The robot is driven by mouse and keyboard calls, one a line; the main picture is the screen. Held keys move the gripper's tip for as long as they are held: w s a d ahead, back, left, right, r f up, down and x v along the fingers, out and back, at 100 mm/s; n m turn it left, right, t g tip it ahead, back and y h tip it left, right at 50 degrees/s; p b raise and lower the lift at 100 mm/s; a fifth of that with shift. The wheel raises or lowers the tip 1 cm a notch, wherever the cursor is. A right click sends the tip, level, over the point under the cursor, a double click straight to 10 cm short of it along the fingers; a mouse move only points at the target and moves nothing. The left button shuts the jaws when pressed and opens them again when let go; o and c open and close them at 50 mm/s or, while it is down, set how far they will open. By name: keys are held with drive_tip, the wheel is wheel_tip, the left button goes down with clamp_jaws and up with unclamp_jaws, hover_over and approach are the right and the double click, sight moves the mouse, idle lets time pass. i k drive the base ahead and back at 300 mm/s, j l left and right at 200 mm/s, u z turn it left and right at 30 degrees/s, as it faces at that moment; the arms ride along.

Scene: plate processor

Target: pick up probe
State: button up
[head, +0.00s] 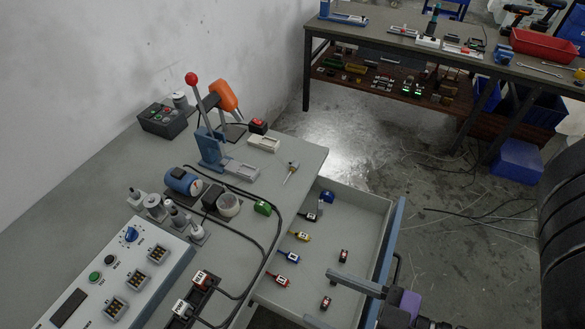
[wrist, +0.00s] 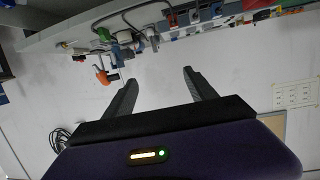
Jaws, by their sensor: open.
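A small probe-like item (head: 291,171) with a blue-grey head and thin metal stem lies on the grey bench top near its right edge, in the head view. I cannot be sure it is the probe. My gripper (head: 319,295) is at the lower right of the head view, over the open drawer and apart from that item. Its two dark fingers are spread with nothing between them. In the wrist view my gripper (wrist: 159,76) shows wide apart against a pale background, with the bench and its equipment upside down along the top. I cannot pick out the probe there.
The open drawer (head: 382,245) holds small yellow, blue, red and dark pieces. A blue press (head: 212,150) with a red-knobbed lever stands left of the probe-like item. A control box (head: 125,280) and black cables cover the front bench. A second table (head: 390,35) stands behind.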

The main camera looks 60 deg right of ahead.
sight(295, 163)
drive_tip(key=l, duration=1.05)
drive_tip(key=k+l, duration=0.3)
drive_tip(key=l, duration=0.15)
drive_tip(key=k+l+u, duration=0.15)
drive_tip(key=k+l, duration=0.15)
drive_tip(key=l, duration=0.15)
